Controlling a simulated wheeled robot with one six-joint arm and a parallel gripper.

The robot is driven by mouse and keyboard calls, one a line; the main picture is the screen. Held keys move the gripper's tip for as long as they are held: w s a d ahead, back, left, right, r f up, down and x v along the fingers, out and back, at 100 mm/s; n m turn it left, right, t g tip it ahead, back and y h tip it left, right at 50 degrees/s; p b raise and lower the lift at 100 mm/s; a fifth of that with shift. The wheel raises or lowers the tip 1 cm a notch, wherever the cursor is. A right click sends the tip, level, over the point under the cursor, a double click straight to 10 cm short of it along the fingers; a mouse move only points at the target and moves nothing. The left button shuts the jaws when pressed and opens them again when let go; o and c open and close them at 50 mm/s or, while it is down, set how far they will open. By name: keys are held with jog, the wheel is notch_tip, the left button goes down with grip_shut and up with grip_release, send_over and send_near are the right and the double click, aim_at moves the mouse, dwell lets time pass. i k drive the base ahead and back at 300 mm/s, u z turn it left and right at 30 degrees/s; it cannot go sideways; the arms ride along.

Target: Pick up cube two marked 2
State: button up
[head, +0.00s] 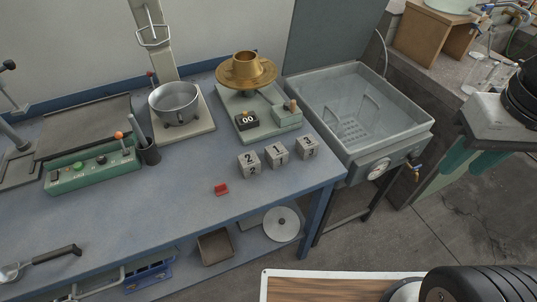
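Cube two (249,164) is a small grey cube with a dark 2 on its faces. It stands on the blue bench (170,215) near the right front edge. It is the leftmost of three similar cubes in a slanting row. The cube marked 1 (276,155) stands just right of it, and a third cube (307,147) stands farther right; its mark is too small to read surely. No gripper fingers show in the head view, so I cannot see my gripper's state.
A small red block (221,189) lies left and in front of cube two. Behind the cubes stands a green scale (255,121) with a brass pan (246,72). A metal pot (174,101) stands farther left. A grey sink (405,130) adjoins on the right. The front middle bench is clear.

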aim_at(249, 164)
jog(key=z, duration=2.25)
jog(key=k, duration=1.6)
jog(key=u, duration=1.95)
